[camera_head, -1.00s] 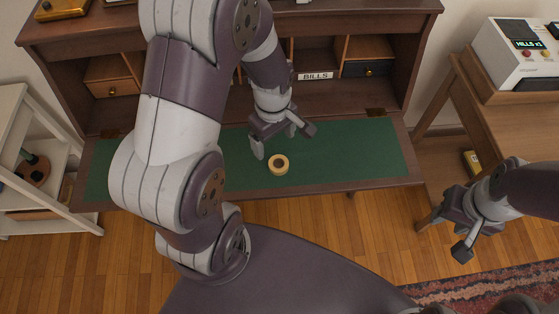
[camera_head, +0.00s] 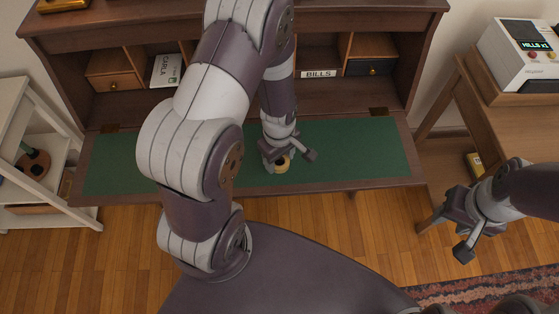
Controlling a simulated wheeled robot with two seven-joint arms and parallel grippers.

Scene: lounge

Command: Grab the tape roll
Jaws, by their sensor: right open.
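The tape roll (camera_head: 283,169), a small yellow ring, is on the green writing surface (camera_head: 345,150) of the desk, near its front edge. My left gripper (camera_head: 277,161) is pointing down right at the roll and covers part of it. Its fingers overlap the roll in the picture, and I cannot tell whether they touch or grip it. My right gripper (camera_head: 455,228) is open and empty, off to the right of the desk, away from the roll.
Drawers and cubbies, with a BILLS label (camera_head: 318,73) and a CARLA card (camera_head: 166,70), line the back of the desk. A white shelf (camera_head: 20,105) stands at left. A wooden side table (camera_head: 510,110) with a white device (camera_head: 518,52) stands at right.

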